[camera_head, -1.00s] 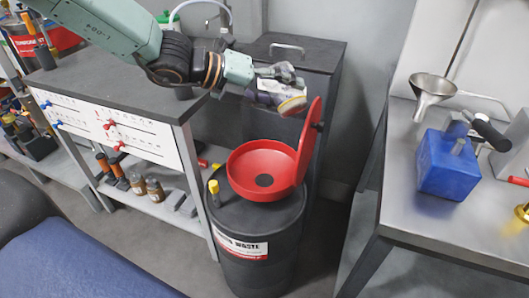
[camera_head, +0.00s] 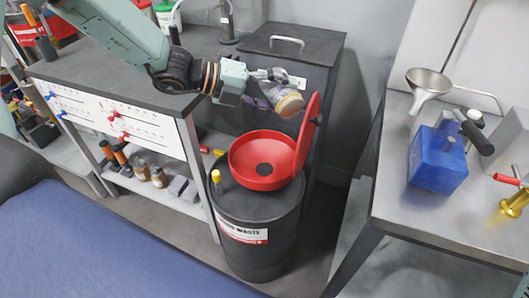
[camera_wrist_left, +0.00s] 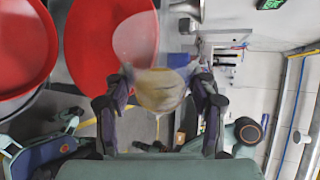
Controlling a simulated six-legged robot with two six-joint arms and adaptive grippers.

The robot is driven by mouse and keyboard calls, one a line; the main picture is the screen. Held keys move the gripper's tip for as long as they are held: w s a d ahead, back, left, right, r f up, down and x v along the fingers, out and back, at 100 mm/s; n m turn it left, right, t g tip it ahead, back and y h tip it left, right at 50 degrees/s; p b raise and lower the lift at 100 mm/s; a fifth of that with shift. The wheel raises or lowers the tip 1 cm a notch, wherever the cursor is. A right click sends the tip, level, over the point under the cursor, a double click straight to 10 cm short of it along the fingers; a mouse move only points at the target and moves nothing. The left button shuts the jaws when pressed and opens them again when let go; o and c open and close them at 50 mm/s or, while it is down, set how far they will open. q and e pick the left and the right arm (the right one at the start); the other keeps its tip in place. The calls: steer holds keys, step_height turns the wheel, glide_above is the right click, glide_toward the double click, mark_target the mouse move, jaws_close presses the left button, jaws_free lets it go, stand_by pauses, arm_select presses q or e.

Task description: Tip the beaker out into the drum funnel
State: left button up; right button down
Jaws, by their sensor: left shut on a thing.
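The beaker (camera_head: 284,98) is clear, with a yellowish round end toward the head camera, and hangs tilted in my left gripper (camera_head: 272,84). In the left wrist view my left gripper (camera_wrist_left: 160,100) is shut around the beaker (camera_wrist_left: 159,88), a finger on each side. The red drum funnel (camera_head: 252,174) sits on the black waste drum (camera_head: 252,262), its red lid (camera_head: 307,135) raised at the right. The beaker is above the funnel's back side, near the lid, with a gap below it. Whether anything flows from it cannot be told. My right gripper is not in view.
A dark cabinet (camera_head: 300,50) stands behind the drum. A grey-topped bench (camera_head: 110,78) is at left, with bottles on its lower shelf. A yellow-capped fitting (camera_head: 216,177) stands on the drum.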

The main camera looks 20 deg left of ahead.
arm_select(q)
steer(key=shift+w+a+f+n+h, duration=0.2)
steer(key=shift+w+a+f, duration=0.1)
steer(key=shift+f, duration=0.15)
steer(key=shift+w+a+f+n+h, duration=0.1)
steer(key=shift+w+a+f+n, duration=0.15)
steer(key=shift+f, duration=0.2)
steer(key=shift+s+r, duration=0.1)
steer(key=shift+s, duration=0.05)
steer(key=shift+a, duration=0.1)
steer(key=shift+a+f+n+h, duration=0.1)
steer(key=shift+f+n+h, duration=0.25)
steer(key=shift+n, duration=0.1)
